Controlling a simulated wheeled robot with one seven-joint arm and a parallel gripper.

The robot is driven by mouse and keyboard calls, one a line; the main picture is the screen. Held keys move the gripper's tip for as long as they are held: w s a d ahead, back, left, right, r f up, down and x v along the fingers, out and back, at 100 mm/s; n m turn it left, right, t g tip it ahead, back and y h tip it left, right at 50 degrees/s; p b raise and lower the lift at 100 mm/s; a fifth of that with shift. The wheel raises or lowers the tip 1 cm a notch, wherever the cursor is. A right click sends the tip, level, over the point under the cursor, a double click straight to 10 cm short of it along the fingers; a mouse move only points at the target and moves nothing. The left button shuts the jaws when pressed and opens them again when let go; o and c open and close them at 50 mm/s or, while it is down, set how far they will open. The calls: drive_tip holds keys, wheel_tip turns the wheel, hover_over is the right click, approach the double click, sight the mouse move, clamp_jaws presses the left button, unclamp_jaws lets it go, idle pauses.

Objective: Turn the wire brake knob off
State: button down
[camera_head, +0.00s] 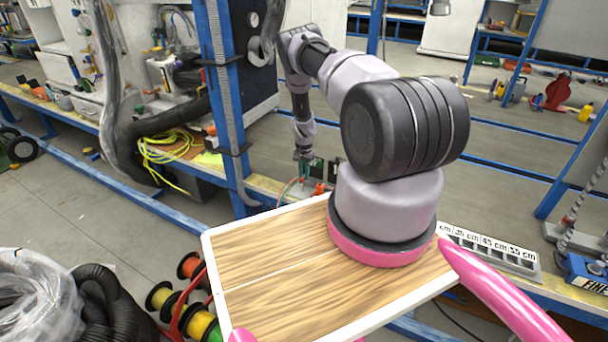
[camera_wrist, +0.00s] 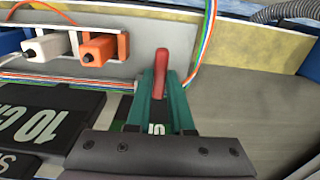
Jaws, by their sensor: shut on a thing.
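In the wrist view a red upright knob (camera_wrist: 161,62), which looks like the wire brake knob, stands between the tips of my gripper's teal fingers (camera_wrist: 161,88). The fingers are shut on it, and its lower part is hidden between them. Its label is not readable, so I cannot confirm its name or its on or off position. In the head view my gripper (camera_head: 304,166) reaches down to the bench behind my wooden tray top, and the red knob cannot be made out there.
Left of the knob, an orange switch (camera_wrist: 100,48) and a white switch (camera_wrist: 58,44) sit in a white frame. Black blocks marked 10 (camera_wrist: 45,120) lie at the lower left. Coloured wires (camera_wrist: 205,50) run close to the fingers. The grey surface at right is clear.

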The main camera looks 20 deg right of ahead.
drive_tip(key=c, duration=0.8)
unclamp_jaws()
wheel_tip(320, 180, up, 11)
drive_tip(key=shift+f, duration=0.1)
